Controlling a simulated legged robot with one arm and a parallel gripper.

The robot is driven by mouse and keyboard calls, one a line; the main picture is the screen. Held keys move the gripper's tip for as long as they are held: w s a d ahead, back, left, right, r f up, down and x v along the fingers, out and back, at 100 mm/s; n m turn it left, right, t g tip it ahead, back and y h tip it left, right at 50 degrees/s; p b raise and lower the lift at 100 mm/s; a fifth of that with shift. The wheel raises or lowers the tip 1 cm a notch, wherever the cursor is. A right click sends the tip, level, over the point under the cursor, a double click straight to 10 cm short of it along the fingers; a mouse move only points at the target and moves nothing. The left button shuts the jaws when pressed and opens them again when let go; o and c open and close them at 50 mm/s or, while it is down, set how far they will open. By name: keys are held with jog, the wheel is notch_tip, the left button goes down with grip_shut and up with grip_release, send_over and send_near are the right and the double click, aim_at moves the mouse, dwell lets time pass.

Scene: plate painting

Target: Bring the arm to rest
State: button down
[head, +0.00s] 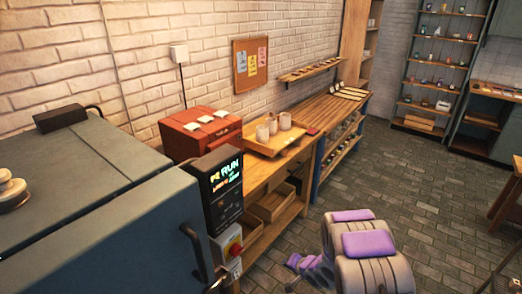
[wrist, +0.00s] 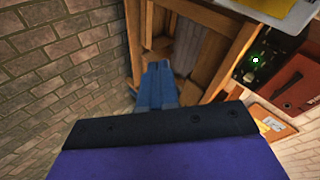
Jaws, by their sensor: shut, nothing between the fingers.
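My gripper (wrist: 160,85) shows in the wrist view as two blue fingers pressed together, with nothing seen between them. It lies beyond the dark bar and purple body of my own wrist. In that view the fingers appear in front of a wooden bench frame (wrist: 210,50), apart from it as far as I can tell. In the head view, grey and purple parts of my own body fill the lower right, over the floor. The fingertips cannot be made out there.
A large grey-blue kiln-like cabinet (head: 120,215) with a lit control panel (head: 220,185) fills the left. Beyond it are a red box (head: 200,132), a wooden tray (head: 272,144) with cups, and a slatted bench (head: 325,108). The tiled floor (head: 410,175) is clear at centre right.

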jog(key=s+d+r+n+g+h, duration=0.15)
jog(key=s+d+r+h, duration=0.25)
jog(key=s+d+r, duration=0.5)
jog(key=s+d+r+g+h, duration=0.2)
jog(key=s+d+r+h, duration=0.25)
jog(key=r, duration=0.95)
jog(key=s+a+r+n+g+y, duration=0.1)
jog(key=s+a+r+g, duration=0.1)
jog(key=s, duration=0.8)
jog(key=s+a+r+n+g+y, duration=0.1)
jog(key=s+a+r, duration=0.3)
jog(key=s, duration=0.7)
jog(key=s+a+r+n+g+y, duration=0.1)
jog(key=s+a+r+n+g, duration=0.1)
jog(key=s, duration=0.8)
jog(key=shift+s+a+r+g, duration=0.4)
jog(key=shift+a+r+g, duration=0.15)
jog(key=shift+a+r, duration=0.35)
jog(key=shift+a, duration=0.15)
